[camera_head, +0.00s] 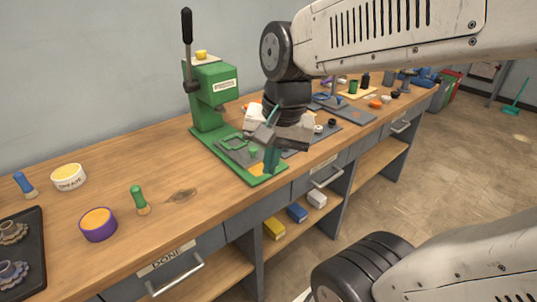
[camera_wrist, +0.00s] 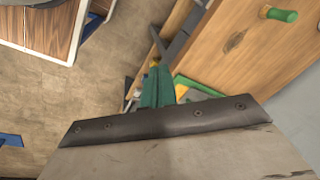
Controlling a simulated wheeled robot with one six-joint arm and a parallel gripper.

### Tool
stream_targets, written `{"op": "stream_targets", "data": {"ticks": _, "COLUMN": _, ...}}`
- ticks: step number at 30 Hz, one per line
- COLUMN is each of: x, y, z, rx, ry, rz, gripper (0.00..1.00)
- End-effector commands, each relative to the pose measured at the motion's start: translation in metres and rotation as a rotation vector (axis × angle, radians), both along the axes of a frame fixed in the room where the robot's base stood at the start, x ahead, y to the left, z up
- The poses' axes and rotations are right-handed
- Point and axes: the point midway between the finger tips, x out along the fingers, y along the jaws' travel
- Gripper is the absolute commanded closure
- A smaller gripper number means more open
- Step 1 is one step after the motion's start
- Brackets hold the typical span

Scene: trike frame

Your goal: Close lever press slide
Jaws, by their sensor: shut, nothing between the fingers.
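The green lever press (camera_head: 208,95) stands on the workbench against the wall, its black lever (camera_head: 187,35) pointing straight up. Its green base plate (camera_head: 268,180) reaches toward the bench's front edge and bears a grey slide area (camera_head: 232,152) with a green frame-like part (camera_head: 234,141). My gripper (camera_head: 271,170) is over the front right part of the base, its teal fingers together and empty. I cannot tell whether it touches the slide. In the wrist view the shut fingers (camera_wrist: 157,82) hide part of the green base edge (camera_wrist: 196,86). My gripper also hides part of the slide area.
A green-handled tool (camera_head: 139,200), a purple bowl (camera_head: 98,225) and a white grease tub (camera_head: 68,177) stand on the bench left of the press. Grey trays with small parts (camera_head: 345,108) lie to the right. Drawers (camera_head: 170,265) are below the front edge.

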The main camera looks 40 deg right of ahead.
Motion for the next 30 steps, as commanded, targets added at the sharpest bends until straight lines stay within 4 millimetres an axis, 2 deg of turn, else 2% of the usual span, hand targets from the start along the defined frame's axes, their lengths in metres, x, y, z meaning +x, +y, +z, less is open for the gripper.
{"op": "stream_targets", "data": {"ticks": 1, "x": 0.018, "y": -0.012, "z": -0.007, "rx": 0.049, "ry": 0.006, "rz": -0.207, "gripper": 1.00}}
{"op": "stream_targets", "data": {"ticks": 3, "x": 0.042, "y": -0.028, "z": -0.015, "rx": 0.124, "ry": 0.002, "rz": -0.508, "gripper": 1.00}}
{"op": "stream_targets", "data": {"ticks": 5, "x": 0.061, "y": -0.045, "z": -0.023, "rx": 0.189, "ry": 0.000, "rz": -0.769, "gripper": 1.00}}
{"op": "stream_targets", "data": {"ticks": 9, "x": 0.098, "y": -0.090, "z": -0.044, "rx": 0.343, "ry": -0.004, "rz": -1.352, "gripper": 1.00}}
{"op": "stream_targets", "data": {"ticks": 12, "x": 0.116, "y": -0.122, "z": -0.060, "rx": 0.441, "ry": -0.006, "rz": -1.704, "gripper": 1.00}}
{"op": "stream_targets", "data": {"ticks": 15, "x": 0.126, "y": -0.149, "z": -0.072, "rx": 0.521, "ry": -0.009, "rz": -1.971, "gripper": 1.00}}
{"op": "stream_targets", "data": {"ticks": 18, "x": 0.132, "y": -0.166, "z": -0.080, "rx": 0.576, "ry": -0.012, "rz": -2.141, "gripper": 1.00}}
{"op": "stream_targets", "data": {"ticks": 21, "x": 0.135, "y": -0.174, "z": -0.086, "rx": 0.603, "ry": -0.014, "rz": -2.226, "gripper": 1.00}}
{"op": "stream_targets", "data": {"ticks": 26, "x": 0.140, "y": -0.176, "z": -0.101, "rx": 0.611, "ry": -0.010, "rz": -2.250, "gripper": 1.00}}
{"op": "stream_targets", "data": {"ticks": 30, "x": 0.150, "y": -0.175, "z": -0.126, "rx": 0.607, "ry": -0.007, "rz": -2.247, "gripper": 1.00}}
